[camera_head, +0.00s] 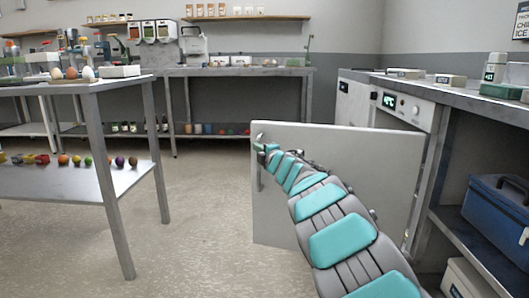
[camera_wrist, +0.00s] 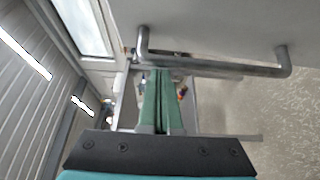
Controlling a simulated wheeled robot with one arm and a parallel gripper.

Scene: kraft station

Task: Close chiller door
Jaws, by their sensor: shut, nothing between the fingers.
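The chiller door (camera_head: 350,150) is a flat grey panel standing wide open, out from the chiller body (camera_head: 405,110) under the right counter. Its bar handle (camera_head: 259,165) is at the door's left edge. My arm reaches across the front of the door, and my gripper (camera_head: 262,147) is at the upper part of the handle. In the wrist view the handle (camera_wrist: 225,67) runs across just beyond the tips of my gripper (camera_wrist: 160,75). The fingers are together and hold nothing. I cannot tell whether the tips touch the handle.
A steel table (camera_head: 110,82) with eggs on top and fruit on its shelf stands at left. A back table (camera_head: 235,71) and the right counter (camera_head: 465,92) border the room. A blue cooler box (camera_head: 497,215) sits on the right lower shelf. The floor (camera_head: 205,215) left of the door is clear.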

